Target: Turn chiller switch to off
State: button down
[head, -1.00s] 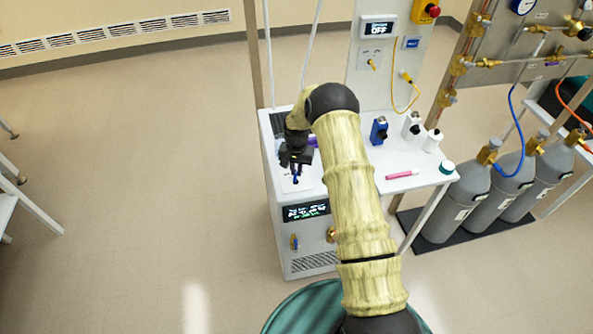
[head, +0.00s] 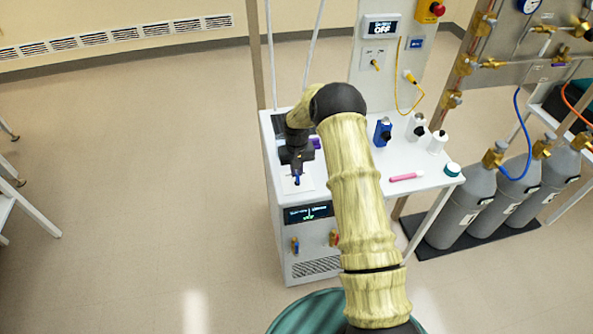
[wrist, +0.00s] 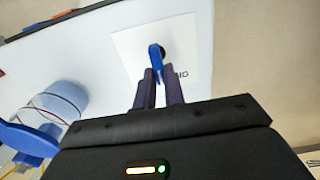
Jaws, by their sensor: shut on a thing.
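The chiller is a white cabinet (head: 312,246) with a dark display (head: 308,212) on its front. On its top is a white plate with a small blue switch lever (head: 297,181). In the wrist view the blue lever (wrist: 155,58) stands on a dark hub on the white plate (wrist: 130,44), beside partly hidden dark lettering. My gripper (head: 296,172) is above the plate, pointing down. In the wrist view its two dark fingers (wrist: 160,82) are shut on the lower end of the lever. The display text is too small to read.
A blue bottle (head: 382,132), white bottles (head: 437,142) and a pink marker (head: 406,177) are on the bench to the right. A wall panel display (head: 381,27) reads OFF. Grey gas cylinders (head: 461,207) stand further right.

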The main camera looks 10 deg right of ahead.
aim_at(297, 172)
jog(key=c, duration=1.5)
grip_release()
jog(key=shift+r, duration=0.15)
notch_tip(297, 172, up, 17)
jog(key=b, duration=0.3)
jog(key=shift+r+b, duration=0.1)
jog(key=shift+b, duration=0.2)
jog(key=shift+s, duration=0.1)
jog(key=s+t, duration=0.1)
jog(key=s, duration=1.9)
jog(key=s+t, duration=0.1)
jog(key=s, duration=0.9)
jog(key=shift+s+a+r+t, duration=0.15)
jog(key=shift+s+r+t, duration=0.05)
jog(key=shift+t, duration=0.1)
